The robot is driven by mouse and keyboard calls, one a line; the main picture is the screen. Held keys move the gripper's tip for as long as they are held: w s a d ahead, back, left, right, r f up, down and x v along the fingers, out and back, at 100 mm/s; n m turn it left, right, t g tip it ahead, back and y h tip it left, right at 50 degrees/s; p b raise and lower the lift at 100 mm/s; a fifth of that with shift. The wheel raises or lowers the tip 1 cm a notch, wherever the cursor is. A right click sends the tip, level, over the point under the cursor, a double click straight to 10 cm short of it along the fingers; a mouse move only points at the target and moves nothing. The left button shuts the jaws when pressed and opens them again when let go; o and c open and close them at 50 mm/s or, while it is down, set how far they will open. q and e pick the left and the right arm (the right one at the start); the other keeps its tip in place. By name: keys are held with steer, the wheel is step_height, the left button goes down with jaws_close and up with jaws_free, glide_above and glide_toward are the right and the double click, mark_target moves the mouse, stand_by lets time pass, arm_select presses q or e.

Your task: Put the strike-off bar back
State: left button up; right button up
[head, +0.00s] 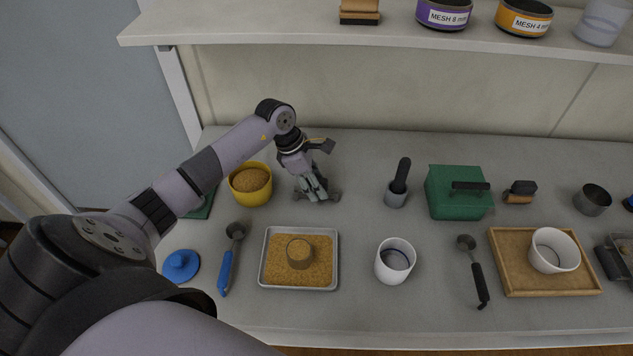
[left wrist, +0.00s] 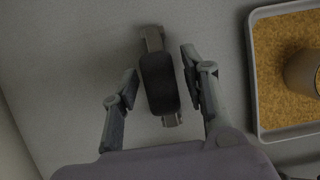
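The strike-off bar appears to be the metal bar with a dark grip (left wrist: 160,82) in the left wrist view, lying on the worktop. My left gripper (head: 316,194) is low over the worktop, right of the yellow tub. In the left wrist view its two fingers (left wrist: 158,65) are apart, one on each side of the dark grip, with visible gaps. The bar's underside is hidden. My right gripper is not in view.
A yellow tub (head: 246,198) of soil stands left of the gripper. A metal tray (head: 264,270) of soil with a round mould lies in front. A shelf (head: 270,30) runs above.

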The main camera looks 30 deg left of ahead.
arm_select(q)
steer(key=shift+r, duration=0.15)
steer(key=shift+a+r, duration=0.1)
steer(key=shift+r, duration=0.05)
steer(key=b+v, duration=0.2)
steer(key=v, duration=0.9)
steer(key=shift+r, duration=0.3)
steer(key=shift+s, duration=0.15)
